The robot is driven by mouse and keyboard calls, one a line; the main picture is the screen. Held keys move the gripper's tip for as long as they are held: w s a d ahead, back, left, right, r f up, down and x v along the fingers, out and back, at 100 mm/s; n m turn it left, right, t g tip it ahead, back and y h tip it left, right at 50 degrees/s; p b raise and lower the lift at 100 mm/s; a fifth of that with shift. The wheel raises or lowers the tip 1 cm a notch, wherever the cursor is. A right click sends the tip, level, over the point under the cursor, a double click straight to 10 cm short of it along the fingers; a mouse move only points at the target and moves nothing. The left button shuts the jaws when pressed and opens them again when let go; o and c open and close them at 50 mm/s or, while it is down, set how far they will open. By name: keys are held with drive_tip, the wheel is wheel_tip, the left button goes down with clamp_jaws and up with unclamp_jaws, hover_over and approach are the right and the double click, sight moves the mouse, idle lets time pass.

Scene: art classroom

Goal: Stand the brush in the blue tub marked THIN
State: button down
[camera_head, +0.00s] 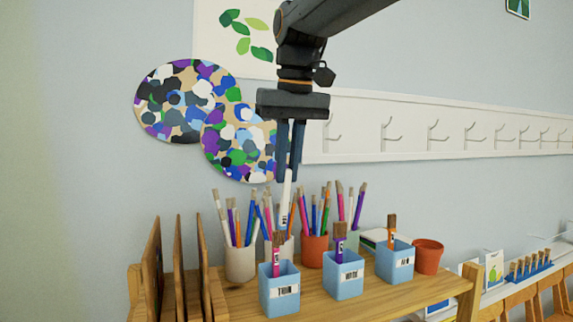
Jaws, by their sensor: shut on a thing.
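My gripper (287,178) points down above the shelf, its fingers shut on the upper part of a white brush (286,204). The brush hangs nearly upright, tilted slightly. Its lower end shows against the brushes and pots behind, above and behind the blue tub marked THIN in this view. The THIN tub (279,300) is the left one of three blue tubs at the front and holds a pink brush (276,260), bristles up. I cannot tell the exact depth between brush and tub.
The blue WIDE tub (344,289) holds a purple brush, and the right blue tub (395,275) an orange one. Behind stand a beige pot (240,265) and a terracotta pot (314,254) full of brushes. An empty-looking terracotta pot (428,258) is right; upright boards (180,270) are left.

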sight(284, 194)
drive_tip(key=shift+x, duration=2.75)
drive_tip(key=shift+w+a+f, duration=0.1)
drive_tip(key=shift+w+f, duration=0.1)
drive_tip(key=shift+f, duration=0.05)
wheel_tip(284, 194, down, 7)
drive_tip(key=s+b, duration=0.1)
drive_tip(key=b, duration=0.4)
drive_tip(key=shift+s+d, duration=0.25)
drive_tip(key=shift+s, duration=0.15)
drive_tip(key=c, duration=1.7)
unclamp_jaws()
drive_tip(key=shift+b+v, duration=1.05)
drive_tip(key=shift+v, duration=2.9)
